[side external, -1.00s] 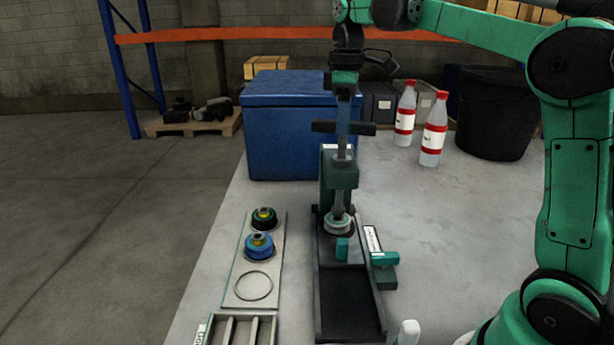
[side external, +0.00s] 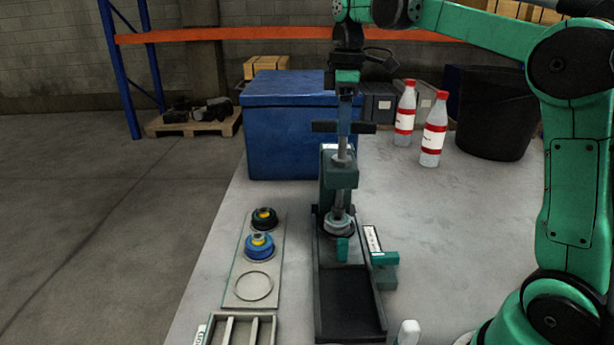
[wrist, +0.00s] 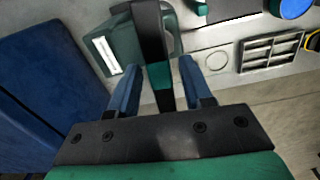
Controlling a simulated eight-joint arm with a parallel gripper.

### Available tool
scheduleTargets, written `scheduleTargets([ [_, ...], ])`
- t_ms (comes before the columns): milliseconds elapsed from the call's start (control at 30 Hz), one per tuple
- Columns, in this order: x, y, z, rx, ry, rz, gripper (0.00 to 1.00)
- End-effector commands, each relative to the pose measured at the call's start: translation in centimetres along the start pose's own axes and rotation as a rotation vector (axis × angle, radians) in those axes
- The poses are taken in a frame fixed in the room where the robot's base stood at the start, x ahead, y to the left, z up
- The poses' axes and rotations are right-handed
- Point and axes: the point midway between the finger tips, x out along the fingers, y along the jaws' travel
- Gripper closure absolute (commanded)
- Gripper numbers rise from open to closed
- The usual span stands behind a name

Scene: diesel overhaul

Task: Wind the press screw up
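The press (side external: 340,178) stands upright on the bench, with a green frame and a long dark base. Its press screw (side external: 341,146) rises from the top and carries a dark crossbar handle (side external: 322,127). The handle also shows in the wrist view (wrist: 150,35), dark with a teal band. My gripper (side external: 343,118) points down over the handle from above. In the wrist view its two blue fingers (wrist: 160,85) straddle the bar, with narrow gaps visible on both sides. A round pale part (side external: 337,225) sits beneath the screw, and their contact is unclear.
A blue bin (side external: 285,130) stands close behind and left of the press. Two bottles (side external: 434,130) and a black bucket (side external: 495,115) stand to the right. A plate (side external: 240,285) with two round parts and a slotted tray (side external: 245,328) lie at front left.

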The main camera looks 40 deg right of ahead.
Motion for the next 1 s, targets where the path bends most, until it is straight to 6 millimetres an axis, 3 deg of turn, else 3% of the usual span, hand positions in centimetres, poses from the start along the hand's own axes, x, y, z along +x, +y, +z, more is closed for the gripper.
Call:
scheduleTargets([
  [367,-0.3,0.0,0.0,0.001,0.0,0.0,0.45],
  [700,-4.5,0.1,0.0,0.001,0.0,0.0,0.45],
  [1000,-5.5,0.0,0.0,0.001,0.0,0.0,0.45],
])
